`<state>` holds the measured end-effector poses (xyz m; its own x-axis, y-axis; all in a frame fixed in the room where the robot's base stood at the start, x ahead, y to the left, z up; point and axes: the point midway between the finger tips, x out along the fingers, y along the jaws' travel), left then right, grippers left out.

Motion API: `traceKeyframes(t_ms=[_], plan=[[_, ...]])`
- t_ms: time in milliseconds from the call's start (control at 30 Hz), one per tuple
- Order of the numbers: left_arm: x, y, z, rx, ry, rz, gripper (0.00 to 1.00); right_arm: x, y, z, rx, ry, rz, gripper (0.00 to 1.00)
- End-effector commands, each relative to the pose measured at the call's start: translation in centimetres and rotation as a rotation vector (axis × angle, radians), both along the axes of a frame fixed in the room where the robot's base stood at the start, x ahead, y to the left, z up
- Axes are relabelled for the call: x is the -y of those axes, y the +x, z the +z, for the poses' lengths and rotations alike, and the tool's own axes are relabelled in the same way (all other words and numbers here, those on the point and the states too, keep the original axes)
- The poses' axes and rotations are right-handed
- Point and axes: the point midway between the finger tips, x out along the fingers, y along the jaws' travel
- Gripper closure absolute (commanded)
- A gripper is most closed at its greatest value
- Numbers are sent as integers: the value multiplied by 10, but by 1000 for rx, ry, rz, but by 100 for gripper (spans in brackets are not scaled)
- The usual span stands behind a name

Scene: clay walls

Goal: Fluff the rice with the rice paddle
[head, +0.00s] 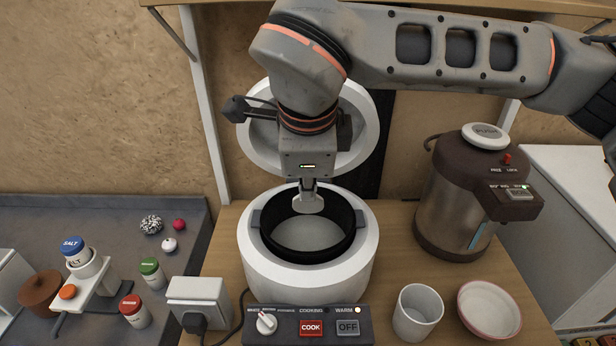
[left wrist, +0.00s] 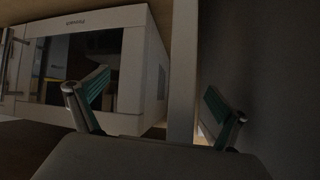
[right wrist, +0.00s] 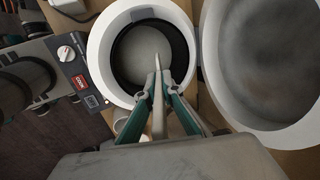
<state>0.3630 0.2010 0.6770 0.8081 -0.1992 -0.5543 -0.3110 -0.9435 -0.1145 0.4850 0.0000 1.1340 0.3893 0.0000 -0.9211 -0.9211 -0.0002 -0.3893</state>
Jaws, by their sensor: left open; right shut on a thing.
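The rice cooker (head: 270,275) stands open on the wooden counter, its round lid (head: 257,150) raised behind it. Pale, flat-looking rice (head: 305,234) lies in its dark inner pot (head: 350,235); it also shows in the right wrist view (right wrist: 138,50). My right gripper (head: 308,184) is above the pot, shut on the white rice paddle (head: 309,204). The paddle points down over the pot and is edge-on in the right wrist view (right wrist: 158,110); whether its tip touches the rice I cannot tell. My left gripper (left wrist: 154,95) is open and empty, away from the cooker.
A control panel (head: 288,326) sits at the cooker's front. A hot-water dispenser (head: 440,205), a white cup (head: 417,312) and a bowl (head: 489,309) stand to the right. Spice jars (head: 135,311) and a plug socket block (head: 199,295) are left. A white microwave (left wrist: 80,60) is near my left gripper.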

Motion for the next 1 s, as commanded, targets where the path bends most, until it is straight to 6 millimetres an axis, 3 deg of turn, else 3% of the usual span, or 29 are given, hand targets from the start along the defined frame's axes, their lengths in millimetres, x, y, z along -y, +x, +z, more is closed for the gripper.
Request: traceKeyframes(t_ms=[600, 1000], plan=[[-1, -11, -58, -35, 4, 0, 0, 0, 1, -60, -1, 0, 0, 100], [-4, -11, -72, -32, 19, -4, 0, 0, 0, -95, -1, -1, 0, 100]])
